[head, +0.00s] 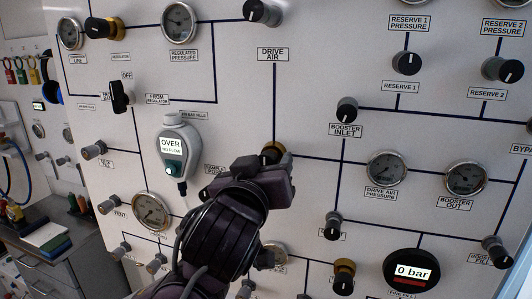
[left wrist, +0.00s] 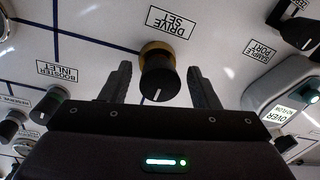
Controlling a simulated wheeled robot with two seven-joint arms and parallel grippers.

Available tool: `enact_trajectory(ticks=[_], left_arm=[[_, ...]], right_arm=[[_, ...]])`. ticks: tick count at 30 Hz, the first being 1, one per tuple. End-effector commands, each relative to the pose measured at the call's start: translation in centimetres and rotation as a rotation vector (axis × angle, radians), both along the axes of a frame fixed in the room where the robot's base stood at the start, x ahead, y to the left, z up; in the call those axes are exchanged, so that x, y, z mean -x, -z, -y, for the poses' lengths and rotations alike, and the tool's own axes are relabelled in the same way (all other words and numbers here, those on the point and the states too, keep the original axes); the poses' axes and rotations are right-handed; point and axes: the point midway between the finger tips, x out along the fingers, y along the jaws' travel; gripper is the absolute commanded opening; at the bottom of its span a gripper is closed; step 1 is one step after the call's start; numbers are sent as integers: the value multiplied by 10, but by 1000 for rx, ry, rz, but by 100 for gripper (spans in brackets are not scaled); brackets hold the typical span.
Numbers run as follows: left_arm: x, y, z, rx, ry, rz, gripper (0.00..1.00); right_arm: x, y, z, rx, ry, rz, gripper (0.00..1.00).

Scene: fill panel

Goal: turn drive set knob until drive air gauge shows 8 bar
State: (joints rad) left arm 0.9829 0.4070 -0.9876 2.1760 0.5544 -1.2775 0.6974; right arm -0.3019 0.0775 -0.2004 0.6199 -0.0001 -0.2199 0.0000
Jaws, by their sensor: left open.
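The drive set knob (left wrist: 158,84) is black with a white mark and a brass collar, below its DRIVE SET label in the left wrist view. My left gripper (left wrist: 162,76) is open, with one finger on each side of the knob and a visible gap on both sides. In the head view my left gripper (head: 270,170) is at the panel and hides most of the knob; only its brass collar (head: 273,149) shows.
The booster inlet knob (head: 347,110) and booster out gauge (head: 467,179) are to the right. A grey analyser showing OVER (head: 171,143) hangs left of my gripper. A round display reading 0 bar (head: 410,271) is at lower right. Several other knobs protrude from the panel.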

Motion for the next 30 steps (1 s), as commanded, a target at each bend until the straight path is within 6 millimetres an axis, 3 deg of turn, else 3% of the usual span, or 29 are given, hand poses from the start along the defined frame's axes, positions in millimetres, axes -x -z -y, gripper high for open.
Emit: enact_trajectory(ticks=[8, 18, 23, 30], left_arm=[[-2, 1, 1, 0, 1, 0, 55], [-2, 1, 1, -1, 1, 0, 14], [-2, 4, 1, -41, 2, 15, 12], [-2, 4, 0, -293, 2, 98, 12]], right_arm=[[0, -1, 0, 0, 0, 0, 48], [-1, -1, 1, 2, 0, 1, 48], [-1, 7, 3, 4, -1, 2, 48], [-2, 33, 3, 4, -1, 2, 48]])
